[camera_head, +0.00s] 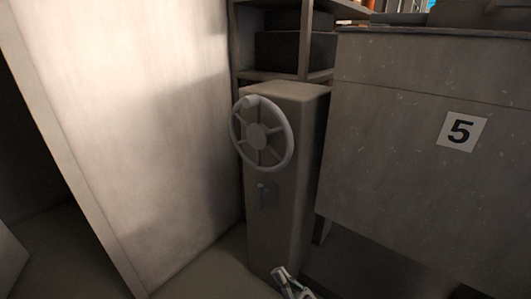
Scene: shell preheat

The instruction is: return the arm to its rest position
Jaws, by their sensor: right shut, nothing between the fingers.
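My right gripper (284,276) shows at the bottom edge of the head view, right of the middle. It is shut and empty, low in front of the base of a grey pedestal, apart from the handwheel above. Most of the right arm is out of the picture. My left gripper is not in view. A pale spoked handwheel (257,133) with a knob on its rim sits on the upper front of the grey pedestal (283,215).
A tall pale panel (150,120) stands close on the left. A grey cabinet or bench front with a "5" label (461,131) fills the right. A dark shelf (290,74) stands behind the pedestal. Bare floor (205,272) shows between panel and pedestal.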

